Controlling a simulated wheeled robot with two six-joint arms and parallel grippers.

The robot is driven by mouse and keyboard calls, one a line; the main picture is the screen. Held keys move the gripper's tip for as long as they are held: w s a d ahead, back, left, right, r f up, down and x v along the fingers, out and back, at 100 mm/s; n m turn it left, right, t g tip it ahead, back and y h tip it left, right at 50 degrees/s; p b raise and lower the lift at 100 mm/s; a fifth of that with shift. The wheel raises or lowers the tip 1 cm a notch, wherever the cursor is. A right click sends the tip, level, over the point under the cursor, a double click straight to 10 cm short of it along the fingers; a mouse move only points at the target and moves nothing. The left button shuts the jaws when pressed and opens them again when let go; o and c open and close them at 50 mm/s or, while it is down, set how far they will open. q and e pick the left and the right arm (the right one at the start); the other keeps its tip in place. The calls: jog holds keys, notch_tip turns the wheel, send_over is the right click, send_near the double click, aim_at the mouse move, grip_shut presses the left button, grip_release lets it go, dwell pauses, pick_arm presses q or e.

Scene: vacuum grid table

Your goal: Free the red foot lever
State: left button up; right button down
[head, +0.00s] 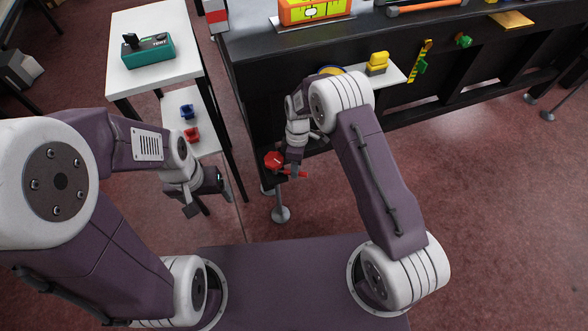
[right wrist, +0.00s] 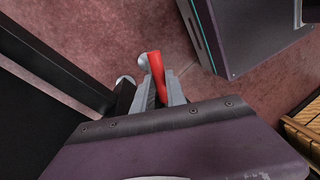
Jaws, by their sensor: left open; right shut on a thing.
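The red foot lever (head: 301,174) is at the near left corner of the black table, low by its leg, with a red octagonal piece (head: 273,160) beside it. My right gripper (head: 294,171) is shut on the lever. In the right wrist view the red bar (right wrist: 157,78) stands between the two fingers, and its lower part is hidden by the gripper body. In the head view my right wrist covers part of the lever's mount. My left gripper (head: 208,197) is open and empty, left of the lever and apart from it.
The black table (head: 240,65) carries an orange and yellow box (head: 312,10). A yellow block (head: 377,62) sits on a white plate at its side. A white stand (head: 122,77) holds a green box (head: 148,52). Its lower shelf has a blue (head: 187,111) and a red piece (head: 191,134).

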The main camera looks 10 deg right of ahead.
jog(key=shift+w+n+p, duration=0.35)
jog(key=shift+w+n, duration=0.35)
jog(key=shift+n, duration=0.4)
jog(key=c, duration=1.3)
grip_release()
jog(key=shift+c, duration=0.2)
notch_tip(320, 180, up, 8)
jog(key=w+p, duration=0.1)
jog(key=p, duration=0.2)
jog(key=shift+w+f, duration=0.25)
jog(key=shift+w, duration=0.05)
jog(key=shift+d, duration=0.1)
